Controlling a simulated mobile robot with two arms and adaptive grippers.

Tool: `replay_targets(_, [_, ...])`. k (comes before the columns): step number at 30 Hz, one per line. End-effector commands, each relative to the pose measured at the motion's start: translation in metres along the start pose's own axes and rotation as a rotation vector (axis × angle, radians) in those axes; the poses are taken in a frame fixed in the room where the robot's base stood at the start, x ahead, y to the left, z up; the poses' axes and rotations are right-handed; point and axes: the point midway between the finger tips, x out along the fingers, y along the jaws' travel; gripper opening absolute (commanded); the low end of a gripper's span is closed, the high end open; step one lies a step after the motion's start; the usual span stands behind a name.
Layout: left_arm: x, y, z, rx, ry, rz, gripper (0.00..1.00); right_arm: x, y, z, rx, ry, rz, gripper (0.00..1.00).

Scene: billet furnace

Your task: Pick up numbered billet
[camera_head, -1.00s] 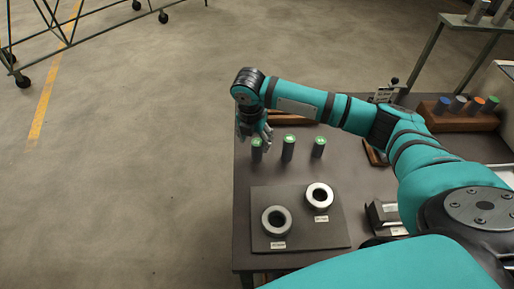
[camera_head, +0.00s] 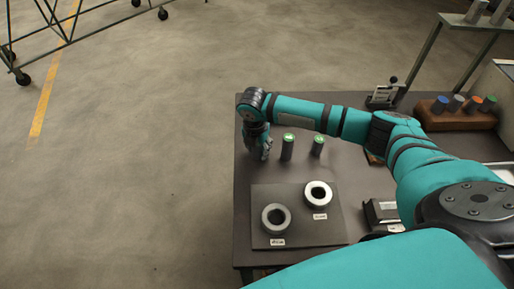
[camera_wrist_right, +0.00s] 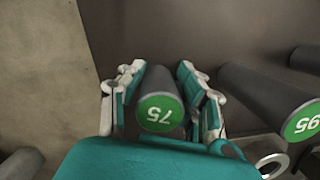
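The grey billet with a green end marked 75 (camera_wrist_right: 160,108) is between the two fingers of my right gripper (camera_wrist_right: 161,72) in the right wrist view. The fingers stand open on either side of it, with narrow gaps; contact cannot be made out. In the head view my right gripper (camera_head: 262,156) points down at the table's left side and hides this billet. The billet marked 95 (camera_wrist_right: 300,122) stands beside it; in the head view two green-topped billets (camera_head: 287,148) (camera_head: 317,146) stand to the gripper's right. My left gripper is not in view.
A dark plate (camera_head: 298,230) with two pale rings (camera_head: 276,219) (camera_head: 318,194) lies near the front of the dark table (camera_head: 352,185). A brown block (camera_head: 455,118) with several coloured-top billets stands at the back right. Open floor (camera_head: 140,180) lies left of the table.

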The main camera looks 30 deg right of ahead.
Motion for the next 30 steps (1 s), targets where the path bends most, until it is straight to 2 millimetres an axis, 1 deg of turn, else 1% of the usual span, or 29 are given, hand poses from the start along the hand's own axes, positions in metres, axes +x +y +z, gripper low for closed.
replay_targets(1, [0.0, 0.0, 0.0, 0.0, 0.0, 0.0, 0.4, 0.0, 0.0, 0.0, 0.0, 0.0, 0.0, 0.23])
replay_targets(6, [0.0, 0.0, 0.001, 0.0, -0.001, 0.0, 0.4, 0.0, 0.0, 0.0, 0.0, 0.0, 0.0, 0.01])
replay_targets(7, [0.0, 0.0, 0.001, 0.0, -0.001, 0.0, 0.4, 0.0, 0.0, 0.0, 0.0, 0.0, 0.0, 0.0])
replay_targets(20, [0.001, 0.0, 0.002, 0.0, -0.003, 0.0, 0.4, -0.004, 0.001, 0.002, 0.001, -0.002, 0.003, 0.0])
replay_targets(23, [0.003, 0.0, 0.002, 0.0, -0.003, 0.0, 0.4, -0.013, 0.002, 0.004, 0.001, -0.003, 0.005, 0.0])
replay_targets(26, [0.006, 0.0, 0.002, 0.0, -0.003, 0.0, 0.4, -0.03, 0.001, 0.006, 0.001, -0.005, 0.006, 0.0])
replay_targets(30, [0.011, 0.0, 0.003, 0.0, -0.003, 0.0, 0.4, -0.058, 0.002, 0.01, 0.001, -0.004, 0.006, 0.0])
